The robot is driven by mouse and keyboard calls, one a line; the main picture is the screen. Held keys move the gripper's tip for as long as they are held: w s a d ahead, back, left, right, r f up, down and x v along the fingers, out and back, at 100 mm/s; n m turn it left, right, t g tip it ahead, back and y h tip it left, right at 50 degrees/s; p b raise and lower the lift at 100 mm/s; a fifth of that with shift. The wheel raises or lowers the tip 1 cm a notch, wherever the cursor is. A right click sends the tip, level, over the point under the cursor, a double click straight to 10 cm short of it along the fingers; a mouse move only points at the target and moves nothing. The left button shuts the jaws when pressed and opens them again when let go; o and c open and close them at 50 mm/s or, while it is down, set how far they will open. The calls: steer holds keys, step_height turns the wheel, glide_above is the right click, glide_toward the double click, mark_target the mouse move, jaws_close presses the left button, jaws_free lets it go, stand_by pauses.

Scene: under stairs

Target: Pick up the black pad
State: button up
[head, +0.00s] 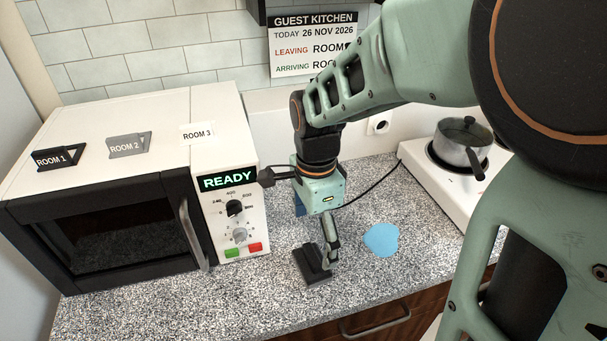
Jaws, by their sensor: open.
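A dark black block (308,266), which looks like the black pad, lies on the speckled counter in front of the microwave's right side. It has a raised ridge on top. My gripper (326,251) points down at it from above, with the jaws open. One pale green finger shows at the block's right side, close to it or touching; I cannot tell which. The other finger is not clearly visible. The block appears to rest on the counter.
A microwave (228,222) reading READY stands left, with black, grey and white room signs on top. A flat blue patch (381,240) lies right of my gripper. A pot (463,146) sits on the hob (421,164). A black cord runs behind. The front counter is clear.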

mark_target(314, 253)
steer(key=f, duration=0.9)
steer(key=shift+w+d+f, duration=0.15)
steer(key=shift+w+f, duration=0.1)
steer(key=shift+w, duration=0.05)
steer(key=shift+c, duration=0.5)
steer(key=c, duration=1.1)
steer(key=shift+c, duration=0.2)
steer(key=shift+r, duration=0.1)
